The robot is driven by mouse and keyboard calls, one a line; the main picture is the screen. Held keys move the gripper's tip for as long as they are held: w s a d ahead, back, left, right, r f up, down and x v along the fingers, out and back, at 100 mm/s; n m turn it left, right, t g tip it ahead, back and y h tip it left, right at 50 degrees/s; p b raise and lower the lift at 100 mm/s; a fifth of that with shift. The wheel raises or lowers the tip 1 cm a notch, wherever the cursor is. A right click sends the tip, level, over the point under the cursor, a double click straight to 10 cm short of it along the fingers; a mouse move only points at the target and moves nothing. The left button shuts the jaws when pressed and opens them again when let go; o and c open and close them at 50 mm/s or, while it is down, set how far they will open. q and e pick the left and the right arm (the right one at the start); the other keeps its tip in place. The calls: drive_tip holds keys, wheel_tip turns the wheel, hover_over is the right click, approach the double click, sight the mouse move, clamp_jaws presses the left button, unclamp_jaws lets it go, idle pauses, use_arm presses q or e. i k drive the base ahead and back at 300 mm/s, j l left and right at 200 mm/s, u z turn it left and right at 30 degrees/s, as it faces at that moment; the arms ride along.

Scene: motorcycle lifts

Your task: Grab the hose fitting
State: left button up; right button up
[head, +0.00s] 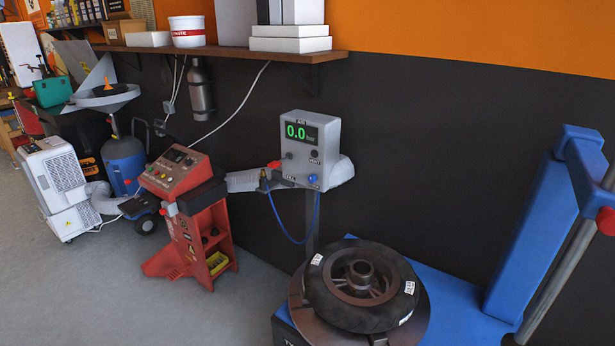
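A grey pressure box (308,152) with a green 0.0 display stands against the dark wall, right of centre. A thin blue hose (287,233) loops down from the box's lower front and rises to its left side. The hose's left end has a small dark fitting (264,180), which appears to hang at the box's side; its exact seat is too small to tell. A small red part (273,164) shows just above it. Neither of my grippers is in the head view.
A tyre changer with a blue post (535,235) bears a wheel (362,287) below the box. A red balancer (190,215) stands left of it. A shelf (225,51) hangs above. Grey floor (110,300) is clear at lower left.

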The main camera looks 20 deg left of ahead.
sight(263, 176)
drive_tip(key=i+j+z, duration=0.15)
drive_tip(key=j+z, duration=0.3)
drive_tip(key=j, duration=0.3)
drive_tip(key=j+z, duration=0.45)
drive_tip(key=j, duration=0.25)
